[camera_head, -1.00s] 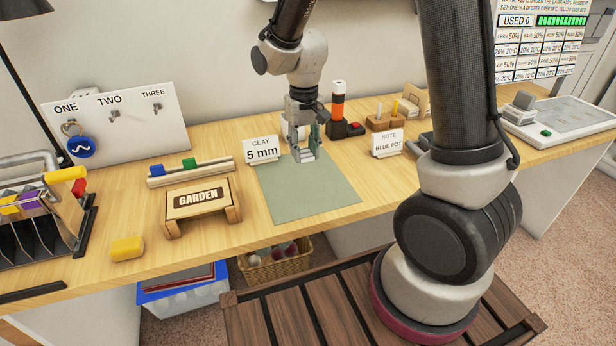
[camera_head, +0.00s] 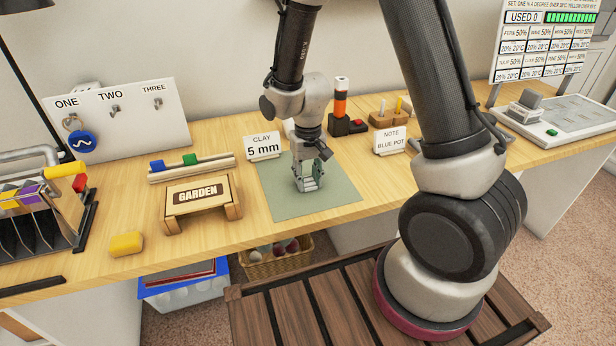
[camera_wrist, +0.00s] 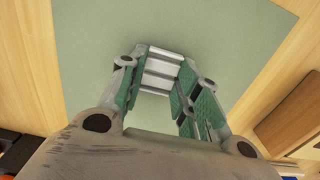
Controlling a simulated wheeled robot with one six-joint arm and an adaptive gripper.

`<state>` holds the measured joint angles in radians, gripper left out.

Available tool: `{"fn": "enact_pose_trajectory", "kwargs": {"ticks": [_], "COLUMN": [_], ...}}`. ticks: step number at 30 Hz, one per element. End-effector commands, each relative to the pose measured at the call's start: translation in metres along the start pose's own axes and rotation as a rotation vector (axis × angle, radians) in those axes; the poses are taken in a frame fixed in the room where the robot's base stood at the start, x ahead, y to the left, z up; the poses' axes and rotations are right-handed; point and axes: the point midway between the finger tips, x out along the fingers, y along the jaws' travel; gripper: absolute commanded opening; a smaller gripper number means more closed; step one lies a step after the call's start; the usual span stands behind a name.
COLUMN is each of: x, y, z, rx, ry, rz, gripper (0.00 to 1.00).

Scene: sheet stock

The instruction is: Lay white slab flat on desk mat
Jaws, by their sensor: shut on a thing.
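My gripper (camera_head: 309,184) is low over the grey-green desk mat (camera_head: 277,205), near its middle. In the wrist view its green-padded fingers (camera_wrist: 163,85) stand apart with a pale, banded piece between them. I take this piece to be the white slab (camera_wrist: 160,68); only a small part of it shows, and the fingers hide the rest. The mat (camera_wrist: 225,35) lies behind the fingertips there. I cannot tell whether the slab touches the mat or how it is tilted.
The "CLAY 5 mm" card (camera_head: 263,147) stands behind the mat, and the "NOTE BLUE POT" card (camera_head: 391,140) behind it to the right. The GARDEN stand (camera_head: 200,196) is left of the mat. An orange-and-black post (camera_head: 340,103) stands farther back. Bare desk lies right of the mat.

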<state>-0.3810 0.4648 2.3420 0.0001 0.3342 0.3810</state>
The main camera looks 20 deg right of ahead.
Motion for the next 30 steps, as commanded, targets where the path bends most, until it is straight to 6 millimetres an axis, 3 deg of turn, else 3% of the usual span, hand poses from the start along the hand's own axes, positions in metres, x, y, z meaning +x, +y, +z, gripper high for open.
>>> {"fn": "enact_pose_trajectory", "kwargs": {"ticks": [3, 4, 7, 19, 23, 30], "x": [0.003, 0.003, 0.003, -0.005, -0.026, -0.081], "y": [0.0, 0.0, 0.0, 0.0, -0.001, -0.001], "z": [0.0, 0.0, 0.0, -0.001, -0.002, -0.001], "rx": [0.0, 0.0, 0.0, 0.0, 0.0, 0.0], "ry": [-0.001, -0.001, 0.0, 0.003, 0.005, 0.005], "rz": [0.001, 0.0, 0.0, -0.001, -0.002, -0.002], "gripper": [0.09, 0.38, 0.54, 0.54, 0.54, 0.54]}}
